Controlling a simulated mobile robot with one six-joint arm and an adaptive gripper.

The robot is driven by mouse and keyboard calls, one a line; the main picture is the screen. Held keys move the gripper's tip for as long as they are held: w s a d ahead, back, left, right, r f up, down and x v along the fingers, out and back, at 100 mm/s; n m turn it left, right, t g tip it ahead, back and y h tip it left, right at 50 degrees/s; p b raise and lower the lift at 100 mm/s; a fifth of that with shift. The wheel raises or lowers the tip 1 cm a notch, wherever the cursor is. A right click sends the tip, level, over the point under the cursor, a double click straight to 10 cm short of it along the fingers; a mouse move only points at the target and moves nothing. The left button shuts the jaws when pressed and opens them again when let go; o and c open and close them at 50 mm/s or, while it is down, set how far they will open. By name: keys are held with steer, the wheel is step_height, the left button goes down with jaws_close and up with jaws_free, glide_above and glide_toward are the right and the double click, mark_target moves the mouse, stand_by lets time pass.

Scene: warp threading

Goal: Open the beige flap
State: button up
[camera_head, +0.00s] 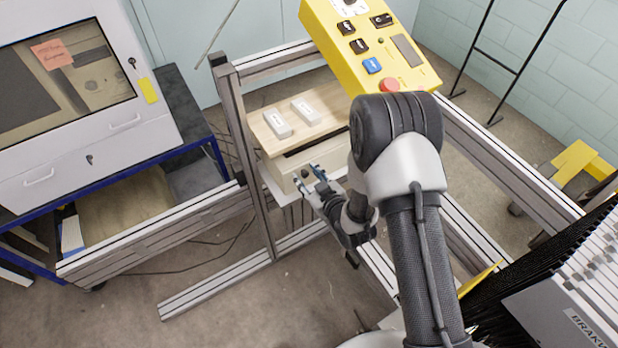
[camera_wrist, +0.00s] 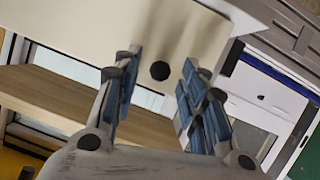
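The beige flap (camera_head: 286,178) is the front face of a box under a wooden shelf in the head view, and it looks shut. A small black round knob (camera_head: 305,173) sits on it. In the wrist view the flap (camera_wrist: 90,38) fills the upper part, with its knob (camera_wrist: 160,71) showing between the fingers. My gripper (camera_head: 309,178) is open in front of the flap, its blue-padded fingers on either side of the knob. In the wrist view my gripper (camera_wrist: 162,60) holds nothing. Whether the fingertips touch the flap cannot be told.
The wooden shelf (camera_head: 325,128) above the flap bears two pale labelled blocks (camera_head: 291,117). A yellow control box (camera_head: 362,45) with buttons hangs above right. Aluminium frame rails (camera_head: 246,160) stand left of the flap. A grey cabinet (camera_head: 75,110) stands further left.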

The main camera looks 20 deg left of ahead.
jaws_close()
stand_by(0.5)
